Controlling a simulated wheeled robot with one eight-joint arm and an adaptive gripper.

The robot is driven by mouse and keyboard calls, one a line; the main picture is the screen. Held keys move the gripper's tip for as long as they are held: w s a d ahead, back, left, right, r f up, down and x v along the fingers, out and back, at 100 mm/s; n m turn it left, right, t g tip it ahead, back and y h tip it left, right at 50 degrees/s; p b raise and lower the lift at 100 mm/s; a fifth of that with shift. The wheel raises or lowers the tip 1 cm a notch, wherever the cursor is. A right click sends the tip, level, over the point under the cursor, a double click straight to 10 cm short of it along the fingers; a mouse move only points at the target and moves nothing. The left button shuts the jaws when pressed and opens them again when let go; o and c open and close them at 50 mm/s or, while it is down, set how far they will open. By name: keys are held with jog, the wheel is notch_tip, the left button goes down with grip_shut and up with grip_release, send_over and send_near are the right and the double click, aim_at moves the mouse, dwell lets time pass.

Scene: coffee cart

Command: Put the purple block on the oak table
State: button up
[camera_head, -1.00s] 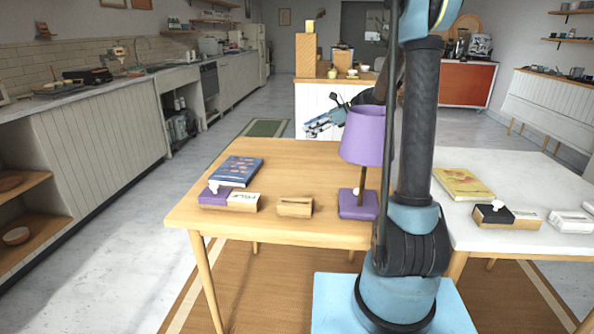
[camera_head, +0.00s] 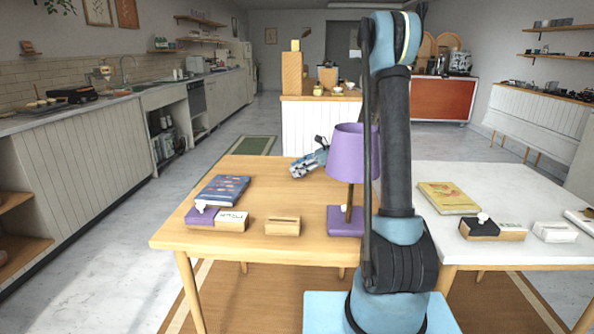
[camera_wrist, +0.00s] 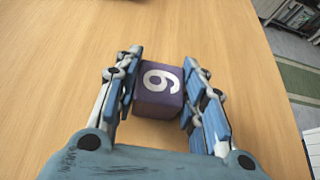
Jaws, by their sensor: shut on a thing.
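The purple block (camera_wrist: 158,90), a cube with a white "6" on its face, is between the two fingers of my gripper (camera_wrist: 159,88) in the wrist view. My gripper is shut on it. Wood of the oak table (camera_wrist: 55,75) fills the background around the block; I cannot tell whether the block touches it. In the head view my gripper (camera_head: 297,171) is low by the far edge of the oak table (camera_head: 285,185), left of the purple lamp. The block cannot be made out there.
On the oak table are a purple lamp (camera_head: 346,160), a blue book (camera_head: 221,190), a purple-and-wood box (camera_head: 217,219) and a small wooden holder (camera_head: 283,226). The middle of the top is clear. A white table (camera_head: 520,190) adjoins at the right.

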jog(key=o, duration=1.1)
jog(key=shift+c, duration=0.2)
jog(key=v, duration=1.2)
jog(key=shift+s, duration=0.1)
